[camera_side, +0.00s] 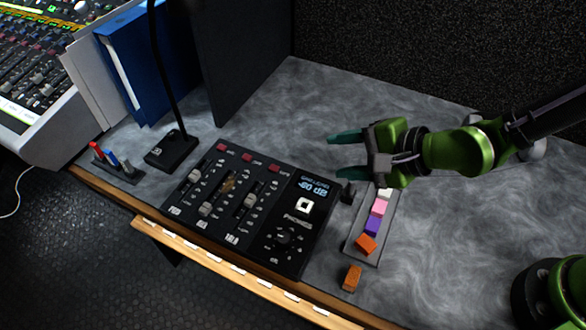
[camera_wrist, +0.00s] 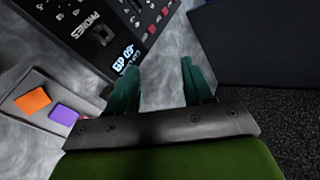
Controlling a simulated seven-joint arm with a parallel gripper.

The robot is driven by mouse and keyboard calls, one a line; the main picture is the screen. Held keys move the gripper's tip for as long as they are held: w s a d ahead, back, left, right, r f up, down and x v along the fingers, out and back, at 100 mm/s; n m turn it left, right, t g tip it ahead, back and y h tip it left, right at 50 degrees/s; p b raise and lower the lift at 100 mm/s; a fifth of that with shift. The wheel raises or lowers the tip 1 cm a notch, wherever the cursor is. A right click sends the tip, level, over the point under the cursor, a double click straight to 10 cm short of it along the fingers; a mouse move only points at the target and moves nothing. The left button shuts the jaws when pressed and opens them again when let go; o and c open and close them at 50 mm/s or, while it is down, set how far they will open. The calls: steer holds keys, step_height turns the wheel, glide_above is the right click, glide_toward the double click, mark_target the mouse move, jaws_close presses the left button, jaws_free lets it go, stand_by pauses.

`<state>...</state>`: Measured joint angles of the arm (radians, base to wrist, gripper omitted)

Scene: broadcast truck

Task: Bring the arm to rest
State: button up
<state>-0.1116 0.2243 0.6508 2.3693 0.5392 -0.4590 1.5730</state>
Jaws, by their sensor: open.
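My gripper (camera_side: 345,151) is at the end of my green arm, above the grey desk and past the upper right corner of the black mixer panel (camera_side: 255,208). Its two teal fingers are apart with nothing between them. In the wrist view my gripper (camera_wrist: 157,85) points toward the far end of the panel (camera_wrist: 85,25), and bare desk shows between the fingers. The fingers appear raised above the desk; the exact height is hard to tell.
A grey tray (camera_side: 356,252) holds white, pink, purple and orange blocks below my gripper. An orange-brown block (camera_side: 352,278) lies near the desk's front edge. A dark upright panel (camera_side: 240,60), a blue binder (camera_side: 150,60) and a black stand base (camera_side: 171,150) are left.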

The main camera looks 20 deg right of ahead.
steer(key=s+d+r+n+h, duration=0.1)
steer(key=d+r+n+h, duration=0.2)
steer(key=d, duration=0.5)
steer(key=s+d+r+n+h, duration=0.1)
steer(key=d+r+n, duration=0.35)
steer(key=d, duration=0.35)
steer(key=s+d+r+n+g, duration=0.1)
steer(key=s+d+r+n, duration=0.2)
steer(key=s+d, duration=0.5)
steer(key=shift+s+d+r, duration=0.2)
steer(key=shift+d+r, duration=0.35)
steer(key=shift+r, duration=0.1)
